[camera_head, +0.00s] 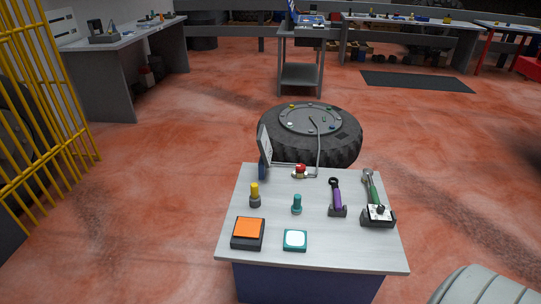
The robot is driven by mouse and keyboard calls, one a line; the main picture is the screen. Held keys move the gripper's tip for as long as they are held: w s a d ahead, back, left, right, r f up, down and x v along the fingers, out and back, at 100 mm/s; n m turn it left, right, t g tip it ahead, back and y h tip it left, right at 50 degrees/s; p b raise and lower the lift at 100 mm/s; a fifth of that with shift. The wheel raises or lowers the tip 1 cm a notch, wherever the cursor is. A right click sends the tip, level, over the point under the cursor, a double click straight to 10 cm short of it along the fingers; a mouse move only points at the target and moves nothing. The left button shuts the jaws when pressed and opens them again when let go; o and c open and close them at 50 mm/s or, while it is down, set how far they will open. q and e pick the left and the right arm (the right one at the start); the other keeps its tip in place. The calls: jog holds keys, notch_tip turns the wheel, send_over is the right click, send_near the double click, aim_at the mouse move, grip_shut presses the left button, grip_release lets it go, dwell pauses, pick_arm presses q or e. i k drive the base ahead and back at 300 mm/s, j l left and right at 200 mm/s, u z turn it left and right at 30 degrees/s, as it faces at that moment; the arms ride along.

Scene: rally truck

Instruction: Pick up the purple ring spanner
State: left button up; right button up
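The purple ring spanner (336,196) is on the light-topped workbench (270,213), right of its middle. It has a purple handle and a dark ring head at its far end. Its near end meets a small dark block (338,212); I cannot tell how it is held there.
A green-handled tool (372,187) with a dark box (378,217) stands close right of the spanner. A teal piece (297,204), a yellow-topped piece (255,193), an orange-topped box (248,233) and a red button (300,170) share the bench. A tyre (345,145) lies behind.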

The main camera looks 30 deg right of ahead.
aim_at(338, 206)
jog(key=l+u, duration=0.1)
jog(key=l, duration=1.7)
jog(key=k+l, duration=0.1)
jog(key=l, duration=1.75)
jog(key=i+u, duration=0.05)
